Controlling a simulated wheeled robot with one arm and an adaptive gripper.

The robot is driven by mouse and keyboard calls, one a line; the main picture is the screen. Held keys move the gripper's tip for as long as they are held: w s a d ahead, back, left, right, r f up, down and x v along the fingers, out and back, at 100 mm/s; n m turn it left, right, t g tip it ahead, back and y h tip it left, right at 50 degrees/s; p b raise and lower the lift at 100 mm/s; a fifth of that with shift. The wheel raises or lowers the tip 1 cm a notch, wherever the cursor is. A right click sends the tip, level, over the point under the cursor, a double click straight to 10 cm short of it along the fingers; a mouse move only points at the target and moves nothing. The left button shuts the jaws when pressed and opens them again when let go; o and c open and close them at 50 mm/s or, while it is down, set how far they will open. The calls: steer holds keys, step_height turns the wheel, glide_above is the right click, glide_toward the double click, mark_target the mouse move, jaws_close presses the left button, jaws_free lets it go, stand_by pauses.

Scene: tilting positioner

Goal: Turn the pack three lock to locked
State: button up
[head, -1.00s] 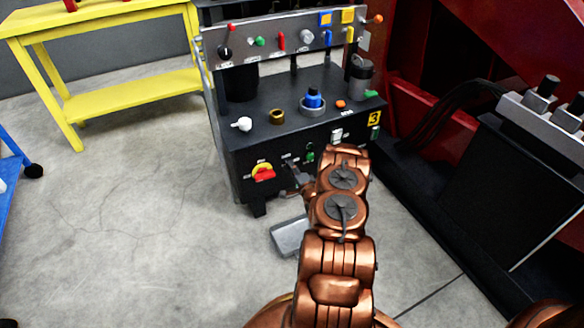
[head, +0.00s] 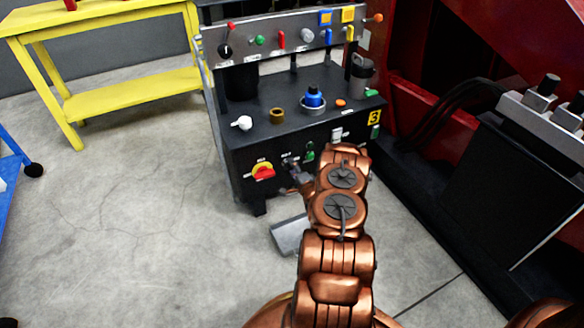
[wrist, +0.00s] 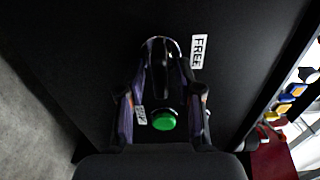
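In the wrist view, the lock knob (wrist: 161,76) is a dark handle in a pale metal ring on a black panel. A white label reading FREE (wrist: 198,51) is at its upper right. A smaller label (wrist: 140,116), too unclear to read, is at its lower left. My gripper (wrist: 164,48) reaches towards the panel, its fingers on either side of the handle, apparently with dark gaps left; contact is unclear. In the head view, my gripper (head: 297,172) is at the front of the black console (head: 240,160), partly behind my arm, and the knob is not clear.
A green button (wrist: 163,121) sits below the knob, between the fingers in the wrist view. A red and yellow rotary switch (head: 263,172) is left of my gripper. The number 3 plate (head: 374,118) marks the console. A grey pedal (head: 287,236) lies on the floor.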

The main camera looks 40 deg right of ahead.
steer(key=shift+s, duration=0.1)
steer(key=v, duration=1.1)
steer(key=shift+s+a, duration=0.15)
steer(key=shift+s, duration=0.2)
stand_by(0.4)
